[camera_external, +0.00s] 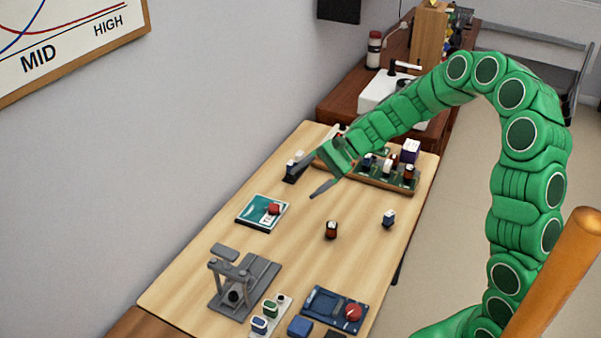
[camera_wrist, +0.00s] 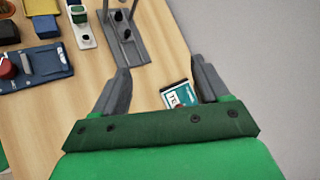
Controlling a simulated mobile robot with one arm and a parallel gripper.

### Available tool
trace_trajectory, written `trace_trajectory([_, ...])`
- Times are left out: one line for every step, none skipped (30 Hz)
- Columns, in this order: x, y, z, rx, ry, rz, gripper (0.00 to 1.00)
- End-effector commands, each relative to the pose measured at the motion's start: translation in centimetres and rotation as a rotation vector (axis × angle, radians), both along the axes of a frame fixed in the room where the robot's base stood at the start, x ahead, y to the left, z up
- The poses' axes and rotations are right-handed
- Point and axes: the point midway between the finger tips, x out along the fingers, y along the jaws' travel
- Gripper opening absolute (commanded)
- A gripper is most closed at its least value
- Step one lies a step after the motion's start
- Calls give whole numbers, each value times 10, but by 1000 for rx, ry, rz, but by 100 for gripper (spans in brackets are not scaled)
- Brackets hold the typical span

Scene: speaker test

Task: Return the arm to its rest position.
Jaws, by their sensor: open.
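My arm is green and segmented. It arches from the lower right over the wooden table (camera_external: 300,250) in the external view. My gripper (camera_external: 300,188) has two grey fingers spread apart with nothing between them. It hangs above the table, near the far part, pointing down and left.
A grey stand (camera_external: 245,285), a blue tray with a red knob (camera_external: 325,303) and small dark blocks (camera_external: 331,230) (camera_external: 389,218) stand on the table. A wooden rack of small parts (camera_external: 385,180) is close beside my arm. An orange pole (camera_external: 555,270) stands at the right.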

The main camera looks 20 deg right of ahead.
Motion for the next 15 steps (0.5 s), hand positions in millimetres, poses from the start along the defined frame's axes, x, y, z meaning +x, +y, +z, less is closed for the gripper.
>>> trace_trajectory([-12,-3,9,-16,-26,33,74])
trace_trajectory([-19,-5,12,-24,-39,53,74])
trace_trajectory([-28,-8,16,-37,-58,81,74])
trace_trajectory([-35,-10,19,-47,-72,99,74])
trace_trajectory([-41,-13,23,-58,-87,120,74])
trace_trajectory([-50,-17,27,-73,-105,145,74])
trace_trajectory([-57,-20,29,-86,-118,164,74])
trace_trajectory([-64,-22,31,-98,-130,183,74])
trace_trajectory([-73,-27,33,-114,-147,208,74])
trace_trajectory([-79,-30,36,-126,-160,226,74])
trace_trajectory([-86,-34,38,-139,-172,245,74])
trace_trajectory([-95,-38,39,-157,-185,268,74])
trace_trajectory([-102,-42,40,-172,-196,287,74])
trace_trajectory([-108,-46,42,-185,-208,304,74])
trace_trajectory([-117,-52,44,-203,-223,329,74])
